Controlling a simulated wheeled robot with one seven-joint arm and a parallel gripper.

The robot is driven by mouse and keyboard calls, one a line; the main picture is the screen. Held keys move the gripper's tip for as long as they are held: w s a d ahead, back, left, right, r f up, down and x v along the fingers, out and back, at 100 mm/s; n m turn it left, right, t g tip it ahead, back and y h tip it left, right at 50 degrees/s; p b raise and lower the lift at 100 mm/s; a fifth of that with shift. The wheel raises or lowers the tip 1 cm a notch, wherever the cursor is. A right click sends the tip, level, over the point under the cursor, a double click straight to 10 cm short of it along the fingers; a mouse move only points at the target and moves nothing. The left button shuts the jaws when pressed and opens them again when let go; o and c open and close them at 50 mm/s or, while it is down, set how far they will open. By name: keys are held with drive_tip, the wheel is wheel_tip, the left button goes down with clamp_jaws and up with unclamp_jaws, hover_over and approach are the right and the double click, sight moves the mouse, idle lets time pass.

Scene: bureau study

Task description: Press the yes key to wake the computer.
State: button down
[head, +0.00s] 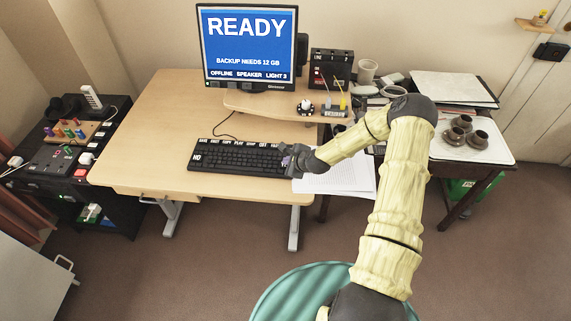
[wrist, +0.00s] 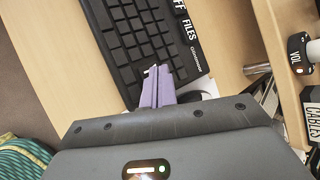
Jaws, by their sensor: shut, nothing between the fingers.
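The black keyboard (head: 238,157) lies on the wooden desk, with a key marked NO at its left end. My gripper (head: 287,160) is over the keyboard's right end. In the wrist view its purple fingers (wrist: 152,72) are together, with nothing between them, and their tips are over the keys near the keyboard's (wrist: 135,40) edge. I cannot tell whether they touch a key. No key marked yes can be read; the fingers cover part of that end. The computer monitor (head: 247,47) is lit blue and reads READY, BACKUP NEEDS 12 GB, OFFLINE SPEAKER LIGHT 3.
White papers (head: 340,180) lie right of the keyboard, under my arm. A round VOL knob (wrist: 297,45) sits on the raised shelf (head: 262,105). A side table (head: 490,140) at the right holds brown cups (head: 478,139). The desk left of the keyboard is clear.

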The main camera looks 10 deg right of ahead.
drive_tip(key=shift+r, duration=0.55)
drive_tip(key=shift+r+p, duration=0.1)
drive_tip(key=shift+p, duration=0.25)
drive_tip(key=shift+r+p, duration=1.7)
drive_tip(key=shift+r, duration=0.75)
drive_tip(key=s+r+n+g+h, duration=0.2)
drive_tip(key=s+r+n+g, duration=0.1)
drive_tip(key=s+r+n, duration=0.8)
drive_tip(key=s+r+n+g+h, duration=0.1)
drive_tip(key=s+r+n+g, duration=0.1)
drive_tip(key=s+r+n, duration=0.9)
drive_tip(key=s+r, duration=0.1)
drive_tip(key=s, duration=0.5)
drive_tip(key=shift+s+a+r+g+h, duration=0.25)
drive_tip(key=shift+s+a+g+h, duration=0.05)
drive_tip(key=shift+g+h, duration=0.1)
